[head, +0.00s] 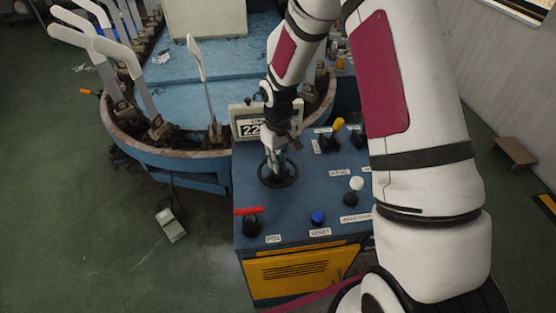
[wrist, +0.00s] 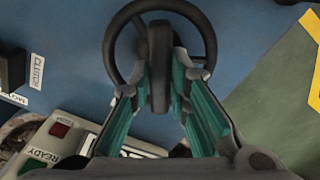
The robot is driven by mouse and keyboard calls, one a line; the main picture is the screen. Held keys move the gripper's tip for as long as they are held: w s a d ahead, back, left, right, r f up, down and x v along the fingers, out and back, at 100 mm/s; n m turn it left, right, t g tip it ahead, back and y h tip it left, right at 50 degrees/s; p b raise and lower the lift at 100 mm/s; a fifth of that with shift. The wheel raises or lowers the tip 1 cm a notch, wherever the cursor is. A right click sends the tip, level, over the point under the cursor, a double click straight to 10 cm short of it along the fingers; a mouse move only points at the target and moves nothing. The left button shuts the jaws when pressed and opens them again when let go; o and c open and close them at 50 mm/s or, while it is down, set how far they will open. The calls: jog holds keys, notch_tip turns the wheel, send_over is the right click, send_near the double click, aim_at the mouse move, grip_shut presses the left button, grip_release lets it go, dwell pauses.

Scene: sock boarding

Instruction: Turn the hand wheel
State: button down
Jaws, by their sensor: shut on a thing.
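The black hand wheel (head: 264,178) lies on the blue top of the control console, left of its middle. In the wrist view its dark rim (wrist: 112,45) fills the top middle, and a thick dark bar or spoke (wrist: 160,70) runs down from it between my fingers. My gripper (head: 276,165) is over the wheel from above. In the wrist view my gripper (wrist: 160,65) has its teal-padded fingers on either side of that bar, shut on this part of the wheel. The fingertips partly hide the wheel's middle.
The console (head: 300,210) also carries a red lever (head: 248,211), a blue button (head: 318,217), a white-knobbed lever (head: 356,184) and a yellow-knobbed lever (head: 338,124). A counter display (head: 250,128) stands close behind the wheel. A round machine with upright white sock boards (head: 120,55) is behind left.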

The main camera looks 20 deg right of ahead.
jog(key=c, duration=1.5)
grip_release()
notch_tip(320, 180, up, 12)
jog(key=shift+r, duration=0.1)
jog(key=s+r+m+t, duration=0.2)
jog(key=s+r, duration=0.9)
jog(key=r, duration=0.5)
jog(key=s+r+t, duration=0.1)
jog(key=s, duration=0.4)
jog(key=s+r+m+t, duration=0.1)
jog(key=s+r, duration=0.1)
jog(key=s, duration=0.3)
jog(key=s+r+t, duration=0.1)
jog(key=s+r, duration=0.1)
jog(key=s, duration=0.3)
jog(key=shift+d+m, duration=0.1)
jog(key=shift+m, duration=0.3)
